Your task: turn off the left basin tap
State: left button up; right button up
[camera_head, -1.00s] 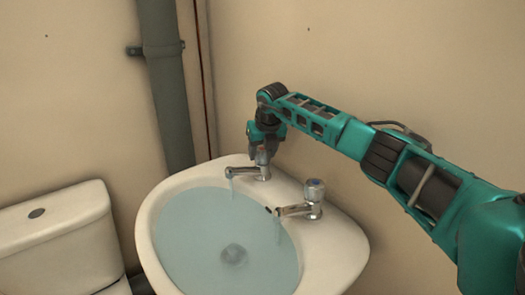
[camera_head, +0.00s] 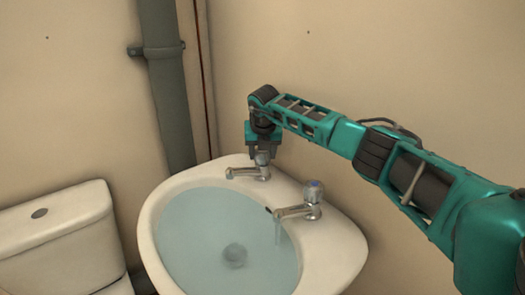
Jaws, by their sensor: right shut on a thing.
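The left basin tap (camera_head: 243,172) is chrome and stands at the back of the white basin (camera_head: 335,262). No stream shows under its spout now. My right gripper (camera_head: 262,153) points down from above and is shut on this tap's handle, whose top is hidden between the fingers. The right basin tap (camera_head: 295,210) has a clear knob with a blue top, and a thin stream of water falls from its spout. My left gripper is not in view.
The basin is filled with bluish water (camera_head: 205,235). A white toilet cistern (camera_head: 60,225) stands at the left. A grey pipe (camera_head: 165,85) runs up the wall behind the basin. My right arm passes above the right tap.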

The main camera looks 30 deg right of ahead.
jog(key=o, duration=1)
jog(key=v, duration=1.3)
jog(key=shift+p, duration=0.4)
jog(key=shift+f, duration=0.1)
